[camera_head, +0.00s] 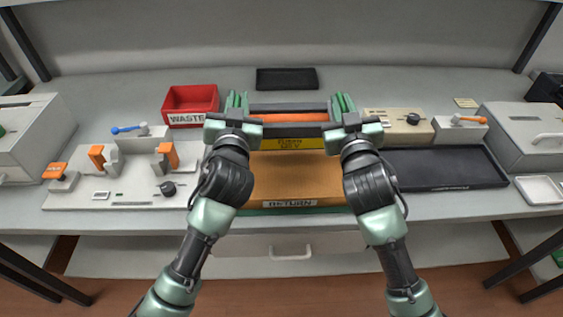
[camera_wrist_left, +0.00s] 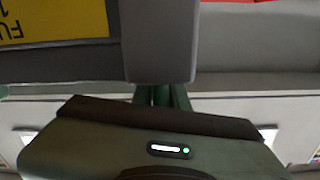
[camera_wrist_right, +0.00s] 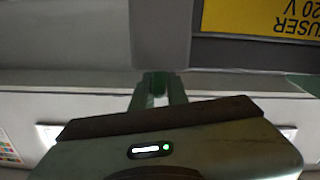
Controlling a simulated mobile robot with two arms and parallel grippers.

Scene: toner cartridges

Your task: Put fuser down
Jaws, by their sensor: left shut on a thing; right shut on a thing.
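The fuser (camera_head: 288,107) is a dark grey bar-shaped unit with an orange roller and a yellow label. It is held level between my two grippers in the head view, above or at the far edge of the orange-brown RETURN tray (camera_head: 295,175). My left gripper (camera_head: 237,103) is shut on its left end, and my right gripper (camera_head: 343,104) is shut on its right end. The wrist views show the fuser's grey end blocks (camera_wrist_left: 158,40) and (camera_wrist_right: 160,35) at the fingers. I cannot tell whether its underside touches anything.
A red WASTE bin (camera_head: 190,103) stands to the left. A beige unit with a black knob (camera_head: 397,124) and a black tray (camera_head: 440,168) are to the right. A dark mat (camera_head: 287,79) lies behind. A grey fixture with orange clamps (camera_head: 120,180) is at the left.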

